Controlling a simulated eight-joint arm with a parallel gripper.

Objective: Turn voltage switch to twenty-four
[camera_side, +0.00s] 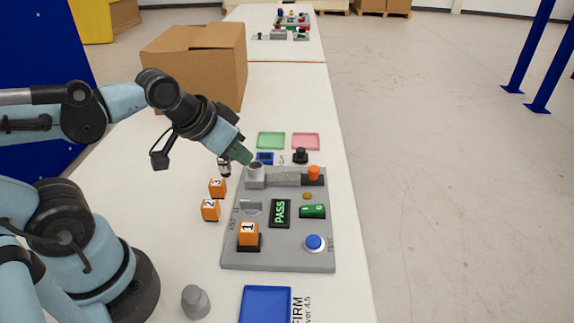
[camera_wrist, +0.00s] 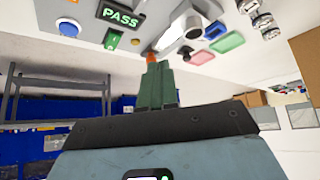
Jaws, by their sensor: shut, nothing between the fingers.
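In the side view a flat grey switch-like part (camera_side: 251,207), likely the voltage switch, sits on the left of the grey panel (camera_side: 290,261). Small lettering beside it is too small to read surely, so I cannot tell its setting. My gripper (camera_side: 244,157), with green fingers, is above the panel's far left corner, near a grey cylinder (camera_side: 255,176) and apart from the switch. In the wrist view my gripper (camera_wrist: 157,70) has its green fingers together and holds nothing. I cannot make out the switch for sure in that view.
A cardboard box (camera_side: 200,65) stands behind.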

